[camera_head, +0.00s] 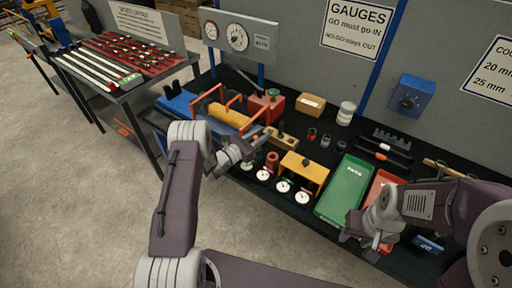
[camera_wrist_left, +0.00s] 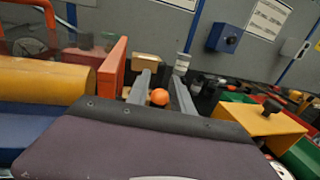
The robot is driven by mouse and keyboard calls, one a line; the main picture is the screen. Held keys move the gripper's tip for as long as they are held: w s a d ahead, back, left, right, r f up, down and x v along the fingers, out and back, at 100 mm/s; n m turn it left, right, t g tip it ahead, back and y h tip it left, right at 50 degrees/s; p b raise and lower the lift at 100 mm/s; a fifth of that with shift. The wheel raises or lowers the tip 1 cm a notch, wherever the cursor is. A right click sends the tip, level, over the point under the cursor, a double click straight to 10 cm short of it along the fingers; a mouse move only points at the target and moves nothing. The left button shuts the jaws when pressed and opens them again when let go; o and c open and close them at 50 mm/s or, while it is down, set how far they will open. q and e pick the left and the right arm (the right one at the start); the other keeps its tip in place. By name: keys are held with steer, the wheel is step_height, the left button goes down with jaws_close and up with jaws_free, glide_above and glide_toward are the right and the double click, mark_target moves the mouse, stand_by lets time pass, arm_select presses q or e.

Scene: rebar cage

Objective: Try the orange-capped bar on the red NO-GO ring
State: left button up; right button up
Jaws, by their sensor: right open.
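My left gripper (camera_head: 232,152) is over the near edge of the bench, beside the orange frame. In the left wrist view its two fingers (camera_wrist_left: 165,86) stand apart, with a round orange cap (camera_wrist_left: 160,97) between them. The bar behind the cap is hidden, and I cannot tell whether the fingers touch it. A red round piece (camera_head: 272,160) stands by the dials; whether it is the NO-GO ring is too small to tell. My right gripper (camera_head: 366,246) is open, low over the front of the red tray (camera_head: 376,190).
A yellow cylinder (camera_head: 229,115) lies left of my left gripper. A yellow block (camera_head: 304,170), several white dials (camera_head: 283,186) and a green case (camera_head: 343,188) fill the bench front. A rack of bars (camera_head: 92,66) stands at left. The gauge panel (camera_head: 300,60) closes the back.

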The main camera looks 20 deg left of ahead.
arm_select(q)
jaws_close()
stand_by(1.2)
